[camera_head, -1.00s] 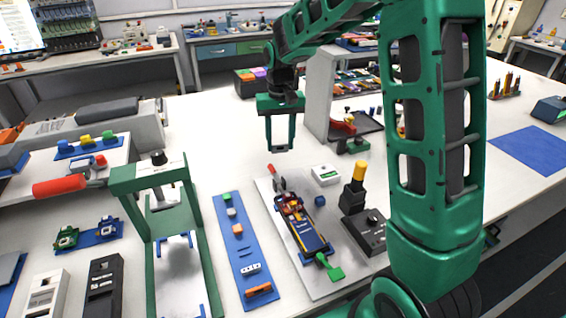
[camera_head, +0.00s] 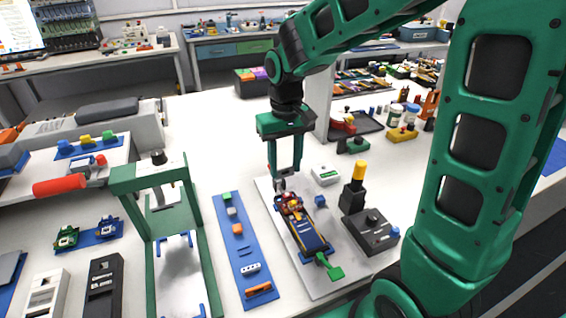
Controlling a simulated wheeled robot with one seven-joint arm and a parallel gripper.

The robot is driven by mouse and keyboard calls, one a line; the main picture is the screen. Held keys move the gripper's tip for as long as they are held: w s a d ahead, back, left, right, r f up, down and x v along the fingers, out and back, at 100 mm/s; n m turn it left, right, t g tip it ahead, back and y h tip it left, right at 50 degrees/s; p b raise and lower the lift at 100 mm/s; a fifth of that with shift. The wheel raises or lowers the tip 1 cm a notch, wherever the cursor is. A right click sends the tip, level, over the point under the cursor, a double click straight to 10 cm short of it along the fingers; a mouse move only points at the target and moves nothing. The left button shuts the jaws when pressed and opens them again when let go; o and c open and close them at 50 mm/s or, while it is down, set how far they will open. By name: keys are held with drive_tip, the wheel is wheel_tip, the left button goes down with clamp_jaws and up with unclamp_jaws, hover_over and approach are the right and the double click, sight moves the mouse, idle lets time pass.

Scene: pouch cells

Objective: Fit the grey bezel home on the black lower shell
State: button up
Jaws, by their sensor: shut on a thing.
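The black lower shell (camera_head: 309,238) lies on a pale work mat in the middle of the table, with orange, yellow and blue parts in or on it. A green tab sits at its near end. My gripper (camera_head: 285,172) points down just above the shell's far end. Its two fingers stand apart, shut on a thin greyish piece, which I take for the grey bezel (camera_head: 288,174). The piece is small and partly hidden by the fingers. I cannot tell whether it touches the shell.
A blue strip (camera_head: 238,235) with small parts lies left of the mat (camera_head: 322,288). A green press frame (camera_head: 150,180) stands further left. A black box (camera_head: 370,232) and a yellow-topped black post (camera_head: 354,190) stand close on the right.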

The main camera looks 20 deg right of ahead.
drive_tip(key=shift+f, duration=2.8)
drive_tip(key=shift+f, duration=1.15)
drive_tip(key=o, duration=1.1)
wheel_tip(320, 180, up, 11)
drive_tip(key=shift+f, duration=0.15)
